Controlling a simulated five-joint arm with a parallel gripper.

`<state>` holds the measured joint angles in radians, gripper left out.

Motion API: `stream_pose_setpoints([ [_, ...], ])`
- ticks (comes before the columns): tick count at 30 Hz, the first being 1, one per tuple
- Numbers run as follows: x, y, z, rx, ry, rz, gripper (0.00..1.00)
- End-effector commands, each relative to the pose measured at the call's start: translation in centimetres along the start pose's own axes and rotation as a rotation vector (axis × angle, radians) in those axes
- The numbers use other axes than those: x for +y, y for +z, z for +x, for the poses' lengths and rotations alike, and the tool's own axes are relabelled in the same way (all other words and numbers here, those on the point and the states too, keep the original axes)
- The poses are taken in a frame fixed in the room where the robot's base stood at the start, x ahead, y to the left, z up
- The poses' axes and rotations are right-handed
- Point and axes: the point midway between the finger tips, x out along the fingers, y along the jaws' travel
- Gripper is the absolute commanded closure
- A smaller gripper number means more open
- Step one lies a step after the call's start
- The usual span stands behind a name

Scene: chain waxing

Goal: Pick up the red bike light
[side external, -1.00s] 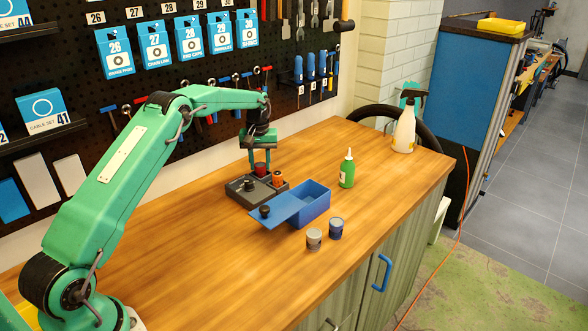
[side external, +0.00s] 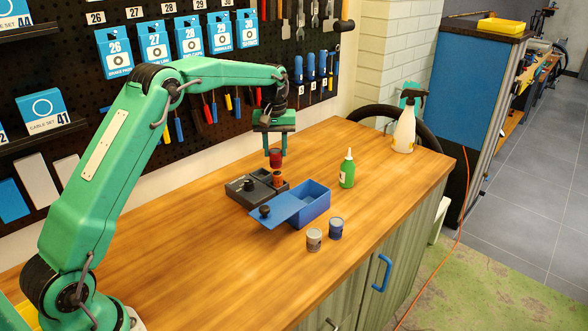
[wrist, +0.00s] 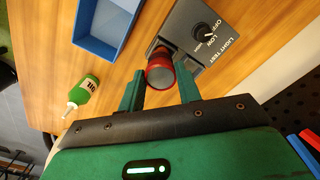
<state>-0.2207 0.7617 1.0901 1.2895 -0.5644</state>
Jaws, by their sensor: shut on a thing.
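The red bike light (side external: 276,160) is a short red cylinder. It hangs from the fingertips of my gripper (side external: 275,150), above the dark grey light tester (side external: 239,193) and clear of it. In the wrist view the red bike light (wrist: 159,72) sits between the two green fingertips of my gripper (wrist: 160,86), its round grey end facing the camera. My gripper is shut on it. The tester (wrist: 190,18) shows a black dial and the words LIGHT TEST in the wrist view. An orange cylinder (side external: 278,178) stands in the tester's right part, just below the red light.
A blue box (side external: 316,205) with a sliding lid (side external: 280,203) and a black knob stands in front of the tester. A green bottle (side external: 347,172) is to its right. Two small cans (side external: 314,240) (side external: 336,228) stand near the front edge. The left of the bench is clear.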

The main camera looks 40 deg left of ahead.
Motion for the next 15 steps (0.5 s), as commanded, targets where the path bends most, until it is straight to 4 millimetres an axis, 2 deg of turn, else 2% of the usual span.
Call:
stream_pose_setpoints([
  [6,1.1,1.6,-1.2,0.000,0.000,0.001,0.93],
  [15,1.4,2.0,-1.4,0.000,0.000,-0.001,0.93],
])
